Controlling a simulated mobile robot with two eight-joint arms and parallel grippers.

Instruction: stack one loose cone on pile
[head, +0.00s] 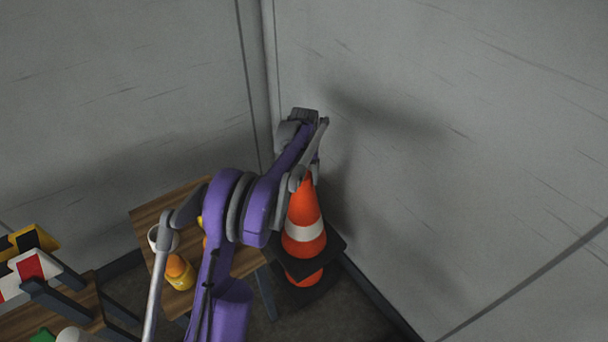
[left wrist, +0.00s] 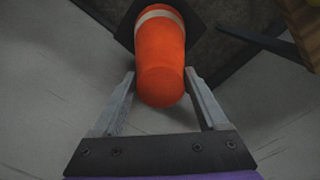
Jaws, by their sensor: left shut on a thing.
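An orange cone (head: 304,232) with a white band and a black square base stands upright near the wall corner. It also shows in the left wrist view (left wrist: 163,55). Below its base, part of another orange cone (head: 305,277) with a dark base shows, directly under it. I cannot tell whether the upper cone rests on the lower one or hangs just above. My left gripper (left wrist: 161,76) is shut on the upper cone near its tip, one finger on each side. In the head view my arm partly hides the tip. My right gripper is not in view.
Striped barriers (head: 30,268) stand on another wooden surface at lower left. Grey walls close in behind and right of the cones.

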